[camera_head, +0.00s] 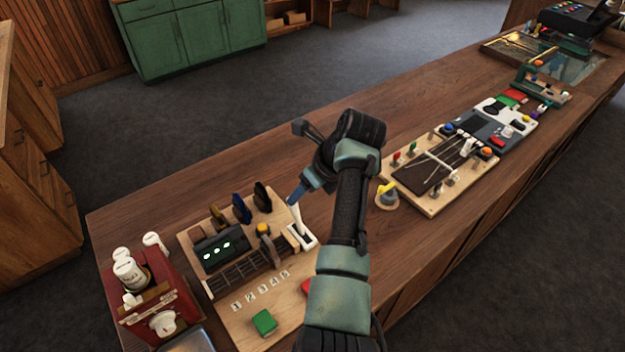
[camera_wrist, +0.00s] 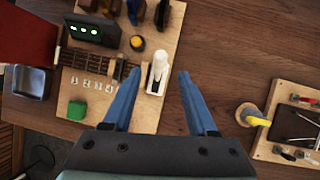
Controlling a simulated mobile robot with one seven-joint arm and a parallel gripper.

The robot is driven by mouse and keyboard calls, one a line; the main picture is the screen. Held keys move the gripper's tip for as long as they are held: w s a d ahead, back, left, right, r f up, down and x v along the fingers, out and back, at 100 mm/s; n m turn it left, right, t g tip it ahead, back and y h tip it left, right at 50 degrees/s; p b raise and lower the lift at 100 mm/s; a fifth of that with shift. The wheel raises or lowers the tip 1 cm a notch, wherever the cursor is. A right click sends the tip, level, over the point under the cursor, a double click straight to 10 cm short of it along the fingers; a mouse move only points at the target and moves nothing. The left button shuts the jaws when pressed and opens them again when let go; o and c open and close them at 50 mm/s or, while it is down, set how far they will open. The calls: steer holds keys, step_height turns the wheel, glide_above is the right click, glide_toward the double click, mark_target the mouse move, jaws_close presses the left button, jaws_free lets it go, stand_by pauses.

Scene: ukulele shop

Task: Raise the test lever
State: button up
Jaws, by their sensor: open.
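A white lever (camera_head: 299,218) stands in a white slotted base at the right end of a wooden test board (camera_head: 235,318). In the wrist view the lever (camera_wrist: 158,68) shows between my two blue fingertips, nearer the left one. My gripper (camera_head: 293,198) is open and empty, with its fingertips close to the top of the lever. I see no clear contact. In the wrist view my gripper (camera_wrist: 160,74) has a finger on each side of the lever. Which white thing is called the test lever is not labelled.
The board also carries a dark display (camera_head: 217,249), a fretted neck and a green block (camera_head: 264,322). A red box (camera_head: 155,305) stands to its left. A yellow-topped knob (camera_head: 387,195) and a stringed board (camera_head: 440,165) lie to the right. Bare counter lies behind my arm.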

steer(key=shift+b+v, duration=0.3)
steer(key=shift+v, duration=1.9)
